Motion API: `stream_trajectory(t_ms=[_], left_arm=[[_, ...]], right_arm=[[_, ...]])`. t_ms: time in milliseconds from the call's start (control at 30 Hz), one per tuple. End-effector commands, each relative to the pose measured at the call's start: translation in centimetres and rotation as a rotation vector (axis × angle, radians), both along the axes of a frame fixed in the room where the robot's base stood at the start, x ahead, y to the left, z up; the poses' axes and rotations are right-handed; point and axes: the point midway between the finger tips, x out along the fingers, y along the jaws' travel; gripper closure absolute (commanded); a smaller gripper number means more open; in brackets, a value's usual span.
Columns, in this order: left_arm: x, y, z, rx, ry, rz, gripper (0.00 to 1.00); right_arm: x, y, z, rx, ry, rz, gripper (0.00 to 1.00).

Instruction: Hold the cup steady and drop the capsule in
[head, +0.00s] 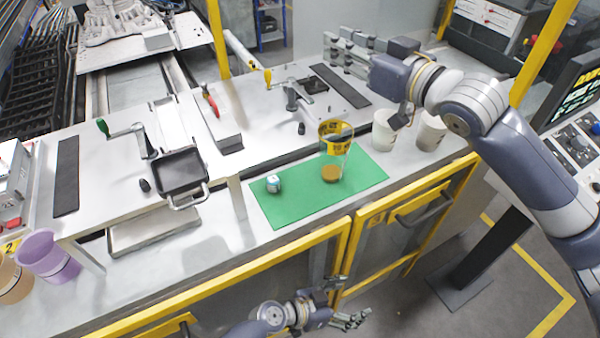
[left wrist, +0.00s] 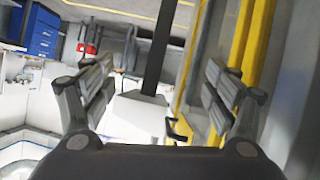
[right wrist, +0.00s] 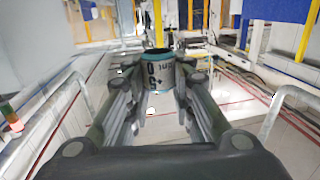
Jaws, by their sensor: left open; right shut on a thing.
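A clear cup (head: 336,158) with a yellow band and brown contents stands upright on a green mat (head: 290,208). A small white and blue capsule-like piece (head: 273,183) rests on the mat to its left. My right gripper (head: 345,52) is raised beyond the cup, above the back of the bench. In the right wrist view it is shut on a short white cylinder (right wrist: 160,75) with teal bands and dark lettering, which I cannot clearly make out in the head view. My left gripper (head: 345,303) is open and empty, low in front of the bench, apart from the cup.
A purple cup (head: 48,256) and a tan cup (head: 12,280) are at the far left. Hand-crank fixtures (head: 180,172) occupy the bench. A yellow-framed rail (head: 345,262) runs along its front.

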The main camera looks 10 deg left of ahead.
Motion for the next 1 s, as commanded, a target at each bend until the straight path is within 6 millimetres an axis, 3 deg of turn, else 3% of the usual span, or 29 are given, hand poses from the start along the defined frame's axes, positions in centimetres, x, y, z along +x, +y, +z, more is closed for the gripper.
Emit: stream_trajectory(t_ms=[33,200,367,467,633,667,1000], left_arm=[[1.1,-1.1,2.8,-0.069,-0.020,0.006,0.20],[3.5,-4.0,12.2,-0.308,-0.072,0.020,0.20],[4.8,-5.3,21.6,-0.536,-0.114,0.020,0.20],[5.5,-4.6,27.6,-0.647,-0.154,0.027,0.20],[6.0,-1.0,37.1,-0.765,-0.252,0.053,0.20],[6.1,-0.1,38.1,-0.760,-0.271,0.066,0.20],[9.4,6.0,34.1,-0.471,-0.361,0.243,0.20]], right_arm=[[0.0,0.0,0.0,0.000,0.000,0.000,0.92],[0.0,0.0,0.0,0.000,0.000,0.000,0.92],[0.0,0.0,0.0,0.000,0.000,0.000,0.92],[0.0,0.0,0.0,0.000,0.000,0.000,0.92],[0.0,0.0,0.0,0.000,0.000,0.000,0.92],[0.0,0.0,0.0,0.000,0.000,0.000,0.92],[0.0,0.0,0.0,0.000,0.000,0.000,0.92]])
